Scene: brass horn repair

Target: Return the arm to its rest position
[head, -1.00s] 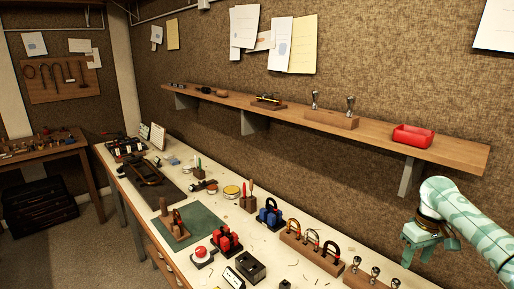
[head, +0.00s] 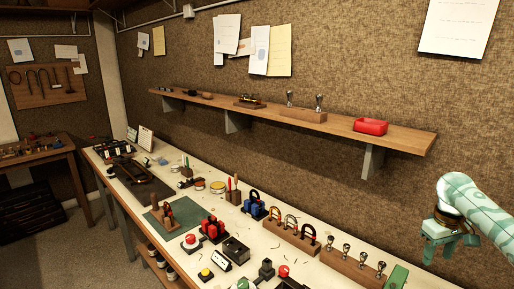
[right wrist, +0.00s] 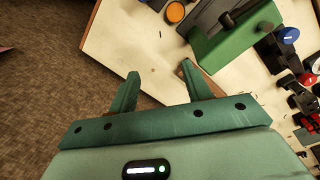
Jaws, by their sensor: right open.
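My right gripper (head: 447,250) is at the right edge of the head view, in the air over the right end of the bench, with the arm coming in from the right. In the right wrist view its two green fingers (right wrist: 160,92) stand apart with nothing between them. Below them lie the pale bench top (right wrist: 150,45) and its edge. My left gripper is in neither view.
The long bench (head: 320,270) carries several tools and parts, among them a wooden rack (head: 290,239) and a green mat (head: 186,211). A green block (right wrist: 235,40) stands near the gripper.

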